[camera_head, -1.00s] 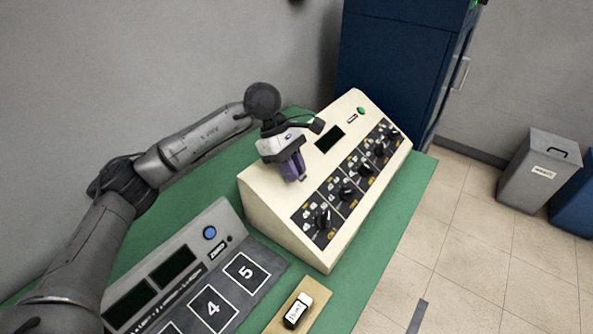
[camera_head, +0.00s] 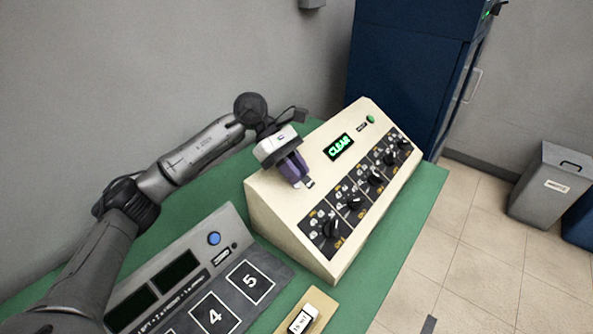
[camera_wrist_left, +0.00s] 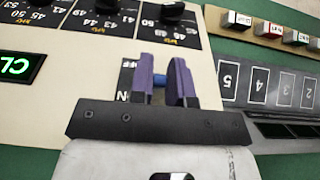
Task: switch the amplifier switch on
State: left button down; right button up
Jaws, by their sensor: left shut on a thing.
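The amplifier (camera_head: 270,205) is a cream sloped console on the green table. My left gripper (camera_head: 303,182) has purple fingers and is at the left part of the sloped face. In the left wrist view the fingers (camera_wrist_left: 163,75) are shut on a small blue switch lever (camera_wrist_left: 158,82), mostly hidden between them. A dark label plate with part of "ON" shows beside the fingers. My right gripper is not in view.
A row of black knobs (camera_head: 354,203) runs along the front of the console. A grey device with numbered squares (camera_head: 250,282) and a blue button (camera_head: 214,238) stands in front. A wooden strip (camera_head: 318,308) holds small labelled blocks. A blue cabinet (camera_head: 400,80) stands behind.

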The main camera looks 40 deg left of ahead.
pick_arm(q)
jog(key=shift+r, duration=0.1)
jog(key=c, duration=1.2)
grip_release()
jog(key=shift+o, duration=0.6)
jog(key=p+v, duration=0.3)
jog(key=v, duration=1)
jog(key=shift+a+r, duration=0.2)
jog(key=shift+a, duration=0.15)
